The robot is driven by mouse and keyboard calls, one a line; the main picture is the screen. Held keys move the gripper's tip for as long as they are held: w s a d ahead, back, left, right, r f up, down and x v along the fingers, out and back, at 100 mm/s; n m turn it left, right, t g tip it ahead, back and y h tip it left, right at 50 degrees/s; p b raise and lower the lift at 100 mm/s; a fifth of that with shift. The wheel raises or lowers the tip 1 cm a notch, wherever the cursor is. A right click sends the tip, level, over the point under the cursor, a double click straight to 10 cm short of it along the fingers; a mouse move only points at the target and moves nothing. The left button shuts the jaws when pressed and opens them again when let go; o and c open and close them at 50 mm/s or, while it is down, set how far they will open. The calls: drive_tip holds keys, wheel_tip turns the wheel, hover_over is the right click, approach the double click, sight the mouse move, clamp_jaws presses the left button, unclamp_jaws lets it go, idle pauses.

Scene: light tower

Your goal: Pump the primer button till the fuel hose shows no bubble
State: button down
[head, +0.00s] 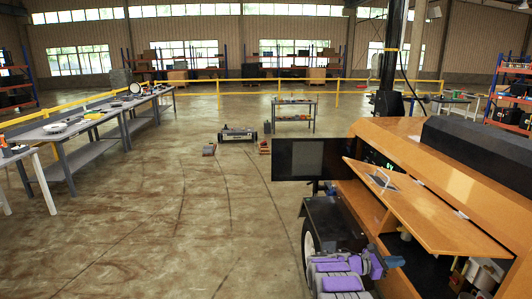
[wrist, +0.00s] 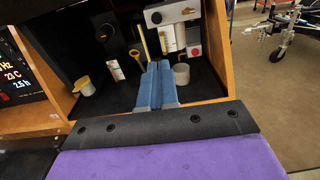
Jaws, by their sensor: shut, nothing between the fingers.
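In the wrist view my gripper (wrist: 157,68) has its two blue fingers together with no gap, pointing into the open bay of the orange machine. A pale block (wrist: 172,12) with a dark round knob (wrist: 156,17) sits above and beyond the fingertips; this may be the primer button, but I cannot tell for sure. A white canister (wrist: 172,38) is below the block. A pale yellow upright tube (wrist: 143,42) stands left of it and may be the fuel hose. No bubble can be made out at this size. The fingers appear apart from the block.
A yellow-capped container (wrist: 83,86), a yellow ring handle (wrist: 135,56) and a clear cup (wrist: 181,74) stand in the bay. An orange side wall (wrist: 218,50) bounds it at right. The raised orange door (head: 425,205) overhangs the bay. Open floor (head: 170,230) lies left.

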drive_tip(key=s+a+r+m+g+y, duration=0.1)
drive_tip(key=s+a+r+m+y, duration=0.25)
drive_tip(key=s, duration=0.45)
drive_tip(key=s+a+r+m+g+y, duration=0.25)
drive_tip(key=s+r, duration=0.25)
drive_tip(key=s, duration=0.4)
drive_tip(key=s+a+r+m+g+y, duration=0.15)
drive_tip(key=s+a+r+m, duration=0.25)
drive_tip(key=s, duration=0.4)
drive_tip(key=s+a+m+t+y, duration=0.1)
drive_tip(key=s+a+m+y, duration=0.3)
drive_tip(key=s+a, duration=0.6)
drive_tip(key=s+a+m+t+y, duration=0.1)
drive_tip(key=s+a+m+y, duration=0.3)
drive_tip(key=s+a, duration=0.7)
drive_tip(key=s+y, duration=0.2)
drive_tip(key=s, duration=0.5)
drive_tip(key=shift+s+f, duration=0.15)
drive_tip(key=shift+f, duration=0.2)
